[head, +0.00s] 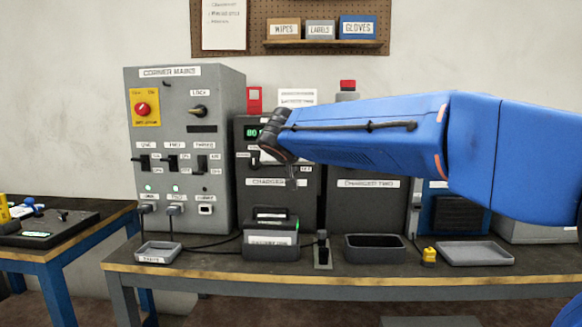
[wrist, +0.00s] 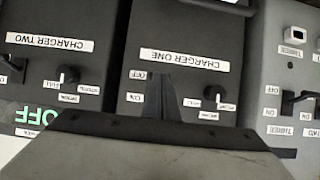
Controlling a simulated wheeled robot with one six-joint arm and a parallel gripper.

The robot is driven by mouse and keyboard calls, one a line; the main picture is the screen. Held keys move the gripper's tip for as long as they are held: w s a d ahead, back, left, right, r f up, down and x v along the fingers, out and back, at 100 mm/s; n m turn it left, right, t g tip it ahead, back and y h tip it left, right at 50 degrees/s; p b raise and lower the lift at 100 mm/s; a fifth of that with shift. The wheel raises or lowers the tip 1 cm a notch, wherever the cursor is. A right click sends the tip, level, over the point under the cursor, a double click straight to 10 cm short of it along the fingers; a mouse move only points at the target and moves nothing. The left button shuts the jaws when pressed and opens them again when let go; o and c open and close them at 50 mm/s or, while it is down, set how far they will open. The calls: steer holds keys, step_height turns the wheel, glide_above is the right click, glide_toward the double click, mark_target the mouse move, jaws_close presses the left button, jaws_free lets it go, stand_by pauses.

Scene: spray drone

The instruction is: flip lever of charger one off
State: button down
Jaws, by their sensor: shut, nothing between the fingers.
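Charger one (head: 262,205) is the dark cabinet right of the grey mains cabinet in the head view. My gripper (head: 291,183) is in front of its right part, partly hidden by my blue arm. In the wrist view, which is upside down, charger one (wrist: 185,28) fills the middle. My gripper (wrist: 165,90) shows there as a narrow dark shut pair of fingers beside the OFF label (wrist: 139,75) and ON label (wrist: 135,97). The lever of charger one is hidden behind the fingers, so its position and any contact cannot be told.
Charger two (head: 367,205) stands to the right; its green display (wrist: 38,118) reads OFF. The mains cabinet (head: 185,100) stands left with several levers. A battery pack (head: 270,235), trays (head: 477,253) and a yellow item (head: 429,256) lie on the bench (head: 330,280).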

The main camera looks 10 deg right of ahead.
steer(key=shift+r, duration=0.15)
steer(key=shift+r, duration=0.65)
